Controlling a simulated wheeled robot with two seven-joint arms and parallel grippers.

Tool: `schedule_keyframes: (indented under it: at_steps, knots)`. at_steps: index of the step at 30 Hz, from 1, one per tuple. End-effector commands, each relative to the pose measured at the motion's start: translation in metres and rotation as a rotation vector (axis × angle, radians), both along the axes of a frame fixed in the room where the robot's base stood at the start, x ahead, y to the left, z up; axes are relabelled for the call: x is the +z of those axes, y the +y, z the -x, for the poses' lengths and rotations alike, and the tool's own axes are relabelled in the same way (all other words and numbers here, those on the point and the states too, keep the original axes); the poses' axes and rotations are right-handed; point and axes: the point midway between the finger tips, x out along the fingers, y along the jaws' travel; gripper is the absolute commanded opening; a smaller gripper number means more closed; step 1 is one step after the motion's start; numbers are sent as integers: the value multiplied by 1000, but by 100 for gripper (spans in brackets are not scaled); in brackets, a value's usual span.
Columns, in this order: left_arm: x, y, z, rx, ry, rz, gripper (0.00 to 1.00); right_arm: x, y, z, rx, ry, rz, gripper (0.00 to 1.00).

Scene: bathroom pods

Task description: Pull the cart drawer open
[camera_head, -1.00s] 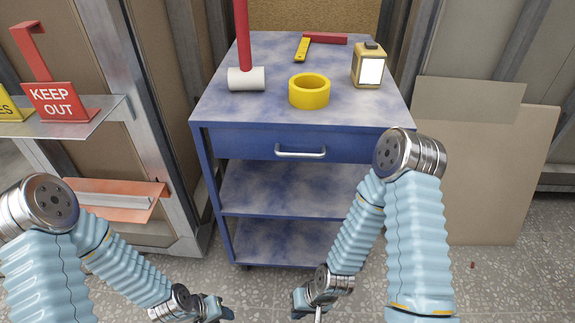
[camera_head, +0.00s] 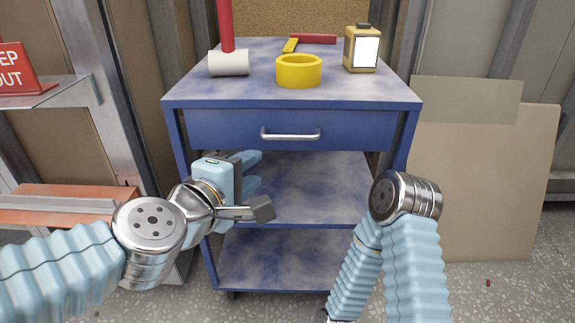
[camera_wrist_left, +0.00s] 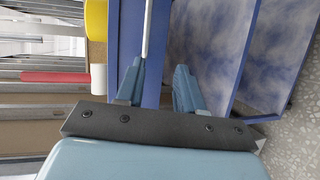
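The blue cart's drawer (camera_head: 230,130) looks closed, flush under the cart top. Its silver bar handle (camera_head: 290,134) is on the middle of the drawer front. My left gripper (camera_head: 257,172) is open and empty in front of the cart, below and left of the handle. In the left wrist view the two blue fingers (camera_wrist_left: 160,68) are spread apart. The handle (camera_wrist_left: 148,30) shows there as a pale bar beyond the left-hand finger, against the blue drawer front (camera_wrist_left: 127,30). I cannot tell whether they touch. My right gripper is outside the head view, below its bottom edge.
On the cart top (camera_head: 190,90) are a yellow tape roll (camera_head: 299,71), a red-handled mallet with a white head (camera_head: 229,63), a yellow-and-red square (camera_head: 312,39) and a yellow device (camera_head: 361,50). Shelves (camera_head: 310,185) lie below. Boards (camera_head: 480,190) lean at right; a metal shelf (camera_head: 60,95) is at left.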

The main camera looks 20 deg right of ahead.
Motion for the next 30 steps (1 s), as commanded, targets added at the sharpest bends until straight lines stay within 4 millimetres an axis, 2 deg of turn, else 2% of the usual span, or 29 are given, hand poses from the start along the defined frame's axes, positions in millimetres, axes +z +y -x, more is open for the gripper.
schedule_keyframes:
  at_steps: [2, 5, 8, 21, 25, 30]
  knots:
    - [13, -4, 13, -6, -14, 52, 37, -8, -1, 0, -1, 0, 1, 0]
    - [20, -9, 14, -9, -13, 74, 37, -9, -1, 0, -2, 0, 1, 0]
    - [17, -17, 2, -9, -11, 73, 37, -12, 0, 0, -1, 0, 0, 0]
    - [-1, -76, -71, -9, -10, 69, 37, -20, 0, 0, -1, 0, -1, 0]
    - [-2, -85, -83, -8, -12, 69, 37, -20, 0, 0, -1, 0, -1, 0]
    - [-3, -89, -89, -7, -15, 68, 37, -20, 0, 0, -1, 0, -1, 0]
